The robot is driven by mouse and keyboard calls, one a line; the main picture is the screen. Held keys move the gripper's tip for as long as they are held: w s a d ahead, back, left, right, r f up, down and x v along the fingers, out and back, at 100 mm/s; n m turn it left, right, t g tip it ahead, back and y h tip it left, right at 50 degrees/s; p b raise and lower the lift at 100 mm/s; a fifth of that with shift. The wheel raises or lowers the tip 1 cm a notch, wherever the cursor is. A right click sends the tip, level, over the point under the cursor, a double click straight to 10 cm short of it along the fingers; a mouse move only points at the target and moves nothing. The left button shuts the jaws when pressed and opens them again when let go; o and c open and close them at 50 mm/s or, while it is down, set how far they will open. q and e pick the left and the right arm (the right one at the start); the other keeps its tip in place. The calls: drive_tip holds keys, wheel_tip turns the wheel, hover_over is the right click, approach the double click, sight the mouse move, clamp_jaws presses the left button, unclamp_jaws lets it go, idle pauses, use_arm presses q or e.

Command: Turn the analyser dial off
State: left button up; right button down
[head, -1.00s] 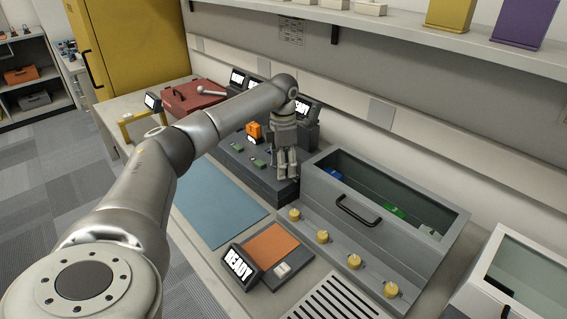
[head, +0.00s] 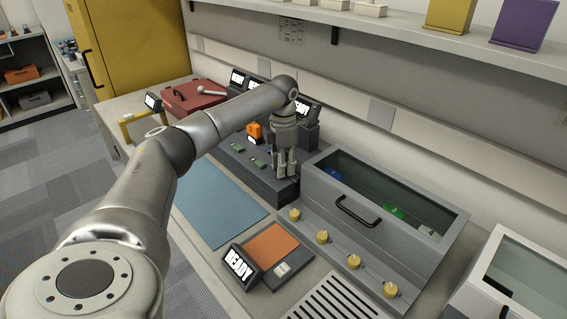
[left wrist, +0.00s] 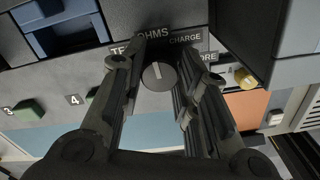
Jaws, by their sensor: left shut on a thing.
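The analyser dial (left wrist: 159,76) is a dark round knob with a pale pointer line, on a grey panel in the left wrist view. Its line points up toward the printed word OHMS. CHARGE and parts of other words stand around it, some hidden by my fingers. My left gripper (left wrist: 158,88) has its two fingers on either side of the dial and is shut on it. In the head view the left gripper (head: 287,168) points down at the front of the dark analyser unit (head: 268,182), and the dial is hidden there. My right gripper is not in view.
A grey bin with a black handle (head: 358,211) and several yellow knobs stands close right of the gripper. A blue mat (head: 215,205) and an orange-topped scale (head: 270,246) lie in front. Green numbered buttons (left wrist: 27,111) sit left of the dial.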

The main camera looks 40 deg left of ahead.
use_arm(q)
drive_tip(key=n+p, duration=0.2)
drive_tip(key=n, duration=0.2)
drive_tip(key=shift+r, duration=0.15)
drive_tip(key=n+p, duration=0.2)
drive_tip(key=n, duration=0.2)
drive_tip(key=shift+n+p, duration=0.3)
drive_tip(key=shift+p, duration=0.1)
drive_tip(key=n+p, duration=0.2)
drive_tip(key=n, duration=0.2)
drive_tip(key=shift+a+n, duration=0.1)
drive_tip(key=shift+n, duration=0.2)
drive_tip(key=shift+n+p, duration=0.9)
drive_tip(key=shift+n, duration=1)
drive_tip(key=o, duration=1)
